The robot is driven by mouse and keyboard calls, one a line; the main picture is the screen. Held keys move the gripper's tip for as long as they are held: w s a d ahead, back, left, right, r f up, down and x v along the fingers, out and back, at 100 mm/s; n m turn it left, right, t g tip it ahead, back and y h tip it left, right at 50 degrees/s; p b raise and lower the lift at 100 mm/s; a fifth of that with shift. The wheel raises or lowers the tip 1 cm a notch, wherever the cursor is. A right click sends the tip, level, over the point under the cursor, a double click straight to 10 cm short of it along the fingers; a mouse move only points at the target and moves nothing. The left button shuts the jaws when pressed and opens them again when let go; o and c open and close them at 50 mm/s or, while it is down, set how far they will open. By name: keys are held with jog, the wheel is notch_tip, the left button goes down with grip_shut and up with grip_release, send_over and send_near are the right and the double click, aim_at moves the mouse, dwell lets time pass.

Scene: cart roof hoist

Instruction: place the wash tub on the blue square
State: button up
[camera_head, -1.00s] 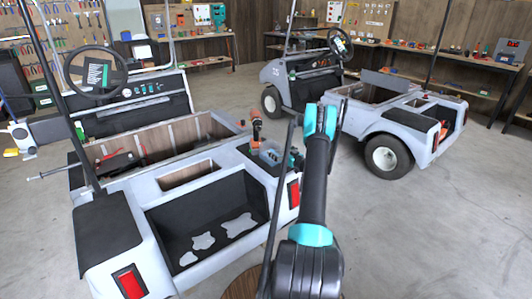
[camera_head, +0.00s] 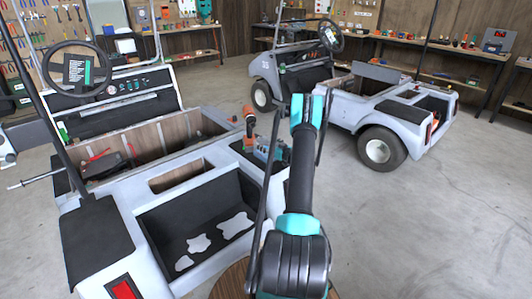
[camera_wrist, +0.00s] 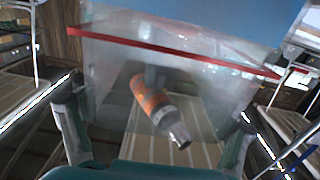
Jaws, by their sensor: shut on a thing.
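In the wrist view, a clear see-through vessel with a red rim, apparently the wash tub (camera_wrist: 105,90), fills the space between the two fingers of my gripper (camera_wrist: 158,108). The fingers lie against its sides, so the gripper is shut on it. An orange and grey object (camera_wrist: 155,103) shows through the clear wall; whether it is inside or behind I cannot tell. A plain blue area (camera_wrist: 235,18) lies beyond the rim; whether it is the blue square I cannot tell.
A grey cart (camera_head: 165,205) with an open wooden bed stands at the left. An orange tool (camera_head: 250,121) stands on its side ledge. A second grey cart (camera_head: 395,118) is at the back right. Tool shelves (camera_head: 440,45) line the wall. Concrete floor is clear at the right.

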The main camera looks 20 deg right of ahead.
jog(key=c, duration=1.1)
jog(key=shift+r, duration=0.1)
